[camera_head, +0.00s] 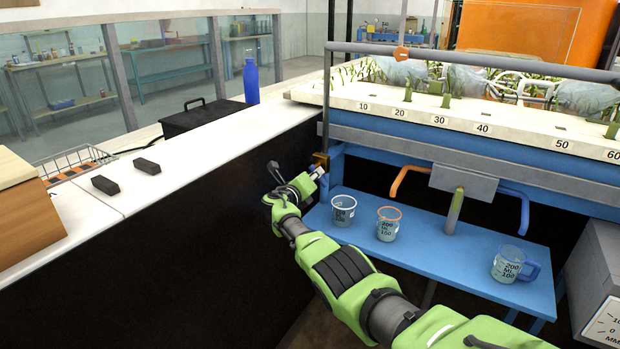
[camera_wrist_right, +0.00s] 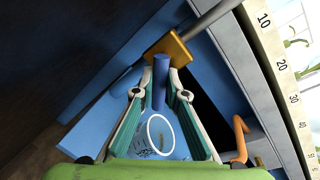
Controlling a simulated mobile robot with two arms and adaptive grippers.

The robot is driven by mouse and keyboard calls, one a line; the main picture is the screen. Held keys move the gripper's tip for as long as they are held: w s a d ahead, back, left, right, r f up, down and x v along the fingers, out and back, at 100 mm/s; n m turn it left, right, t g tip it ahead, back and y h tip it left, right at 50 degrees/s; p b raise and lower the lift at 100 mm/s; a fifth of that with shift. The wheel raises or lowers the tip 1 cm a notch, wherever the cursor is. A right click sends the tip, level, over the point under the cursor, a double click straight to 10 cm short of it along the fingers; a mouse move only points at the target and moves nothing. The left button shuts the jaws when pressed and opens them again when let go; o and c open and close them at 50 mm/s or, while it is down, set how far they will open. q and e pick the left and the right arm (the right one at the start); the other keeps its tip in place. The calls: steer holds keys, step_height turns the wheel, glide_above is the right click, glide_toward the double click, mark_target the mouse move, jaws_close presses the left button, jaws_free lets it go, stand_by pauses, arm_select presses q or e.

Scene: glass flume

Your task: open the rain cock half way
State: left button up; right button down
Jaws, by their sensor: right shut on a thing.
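The rain cock is a small brass block (camera_head: 321,160) on the thin grey upright pipe at the flume's near left corner. In the right wrist view its brass body (camera_wrist_right: 173,50) sits at the top centre, with a blue lever (camera_wrist_right: 160,82) pointing from it down the picture between my fingers. My right gripper (camera_head: 314,175) is at the cock in the head view, shut on the blue lever; it also shows in the right wrist view (camera_wrist_right: 159,96). The fingers partly hide the lever in the head view. My left gripper is not in view.
A blue shelf (camera_head: 450,262) below holds a clear beaker (camera_head: 343,210), an orange-rimmed beaker (camera_head: 388,224) and a blue-handled jug (camera_head: 514,264). An orange pipe (camera_head: 397,180) hangs under the flume bed (camera_head: 470,122). A white counter (camera_head: 190,150) with a blue bottle (camera_head: 251,82) runs along the left.

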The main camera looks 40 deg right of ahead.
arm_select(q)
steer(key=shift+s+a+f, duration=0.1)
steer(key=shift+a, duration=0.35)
arm_select(e)
steer(key=shift+r, duration=0.1)
steer(key=c, duration=2)
jaws_free()
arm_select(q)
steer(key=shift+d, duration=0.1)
arm_select(e)
steer(key=v, duration=1.2)
